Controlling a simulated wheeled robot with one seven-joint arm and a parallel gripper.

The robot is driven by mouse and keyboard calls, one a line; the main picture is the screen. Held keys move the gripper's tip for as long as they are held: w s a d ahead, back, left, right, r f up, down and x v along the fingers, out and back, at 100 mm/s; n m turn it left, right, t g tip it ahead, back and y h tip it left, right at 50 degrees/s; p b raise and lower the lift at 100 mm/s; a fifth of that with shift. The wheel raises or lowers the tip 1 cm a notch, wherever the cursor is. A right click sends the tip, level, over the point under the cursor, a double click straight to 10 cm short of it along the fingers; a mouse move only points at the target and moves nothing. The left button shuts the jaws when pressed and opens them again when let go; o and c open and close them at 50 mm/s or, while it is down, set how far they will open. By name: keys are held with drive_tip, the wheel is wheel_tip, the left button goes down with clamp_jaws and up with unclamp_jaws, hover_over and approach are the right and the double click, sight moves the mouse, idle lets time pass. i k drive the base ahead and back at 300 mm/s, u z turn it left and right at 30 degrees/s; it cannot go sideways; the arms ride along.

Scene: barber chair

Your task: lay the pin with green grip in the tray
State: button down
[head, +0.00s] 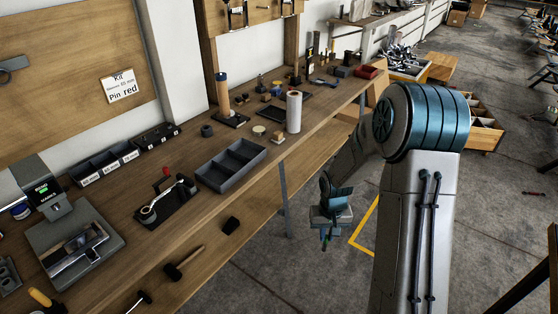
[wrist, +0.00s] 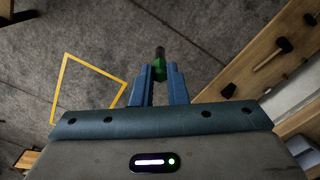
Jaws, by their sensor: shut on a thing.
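My gripper (head: 325,230) hangs over the floor, clear of the workbench's front edge, pointing down. It is shut on the pin with green grip (wrist: 159,70); its green part sits between the blue fingers and a dark end sticks out past them. In the head view only a small green bit of the pin (head: 324,245) shows below the fingers. The dark grey tray (head: 243,175) with several compartments lies on the bench, left of my gripper. The compartments I can see into look empty.
The bench (head: 215,208) has a lower shelf with a mallet (head: 183,263). Left of the tray stand a black fixture (head: 166,205) and a row of labelled bins (head: 105,170). A white cylinder (head: 294,112) stands behind the tray. Open floor lies under my gripper.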

sight(232, 166)
drive_tip(key=z, duration=0.7)
drive_tip(key=i, duration=1.3)
drive_tip(key=u, duration=2.3)
